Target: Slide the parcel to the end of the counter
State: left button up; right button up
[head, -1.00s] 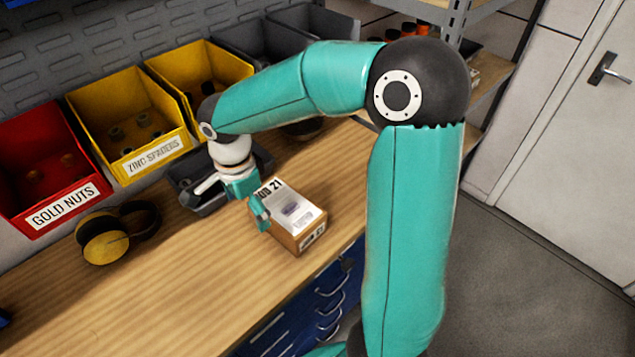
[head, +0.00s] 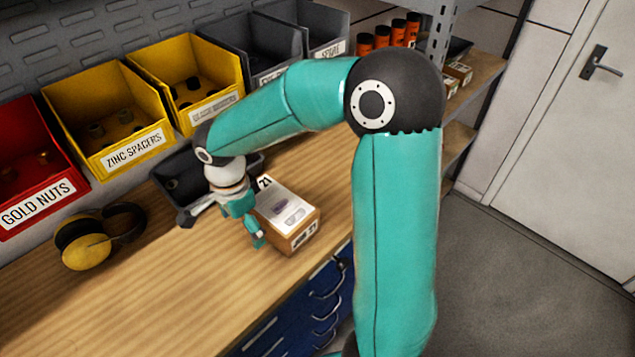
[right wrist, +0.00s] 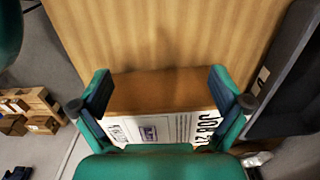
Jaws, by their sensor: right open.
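The parcel (head: 294,232) is a small brown carton with a white top label. It rests on the wooden counter (head: 150,285) near its front edge. My right gripper (head: 251,228) is low over the counter at the parcel's left end, partly covering it. In the right wrist view the gripper (right wrist: 160,94) is open, with one finger at each side of the parcel (right wrist: 160,92), whose brown end face and printed top show between them. Whether a finger touches the carton I cannot tell. My left gripper is not in view.
A dark tray (head: 180,172) lies behind the parcel. Yellow earmuffs (head: 82,250) lie at the left. A red bin (head: 38,200), yellow bins (head: 110,118) and grey bins line the back. The counter left of the parcel, in front of the earmuffs, is bare.

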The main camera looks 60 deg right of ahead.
aim_at(284, 195)
jog(key=shift+f+b, duration=0.75)
jog(key=shift+f, duration=0.65)
jog(key=shift+s+d+r, duration=0.1)
jog(key=shift+s+d, duration=0.05)
jog(key=shift+d, duration=0.4)
jog(key=shift+s+d, duration=0.55)
jog(key=shift+d, duration=1)
jog(key=shift+s+d, duration=0.55)
jog(key=shift+d, duration=1.05)
jog(key=shift+s+d, duration=0.55)
jog(key=shift+d, duration=1)
jog(key=shift+s+d, duration=0.3)
jog(key=shift+d, duration=0.55)
jog(key=shift+s+d, duration=0.25)
jog(key=shift+d, duration=0.55)
jog(key=shift+s+d, duration=0.3)
jog(key=shift+d, duration=0.55)
jog(key=shift+s+d+p, duration=0.15)
jog(key=shift+s+d, duration=0.15)
jog(key=shift+d, duration=0.55)
jog(key=shift+s+d+p, duration=0.2)
jog(key=shift+s+d, duration=0.05)
jog(key=shift+d, duration=0.55)
jog(key=shift+s+d+p, duration=0.15)
jog(key=shift+s+d, duration=0.15)
jog(key=shift+d, duration=0.55)
jog(key=shift+a, duration=0.15)
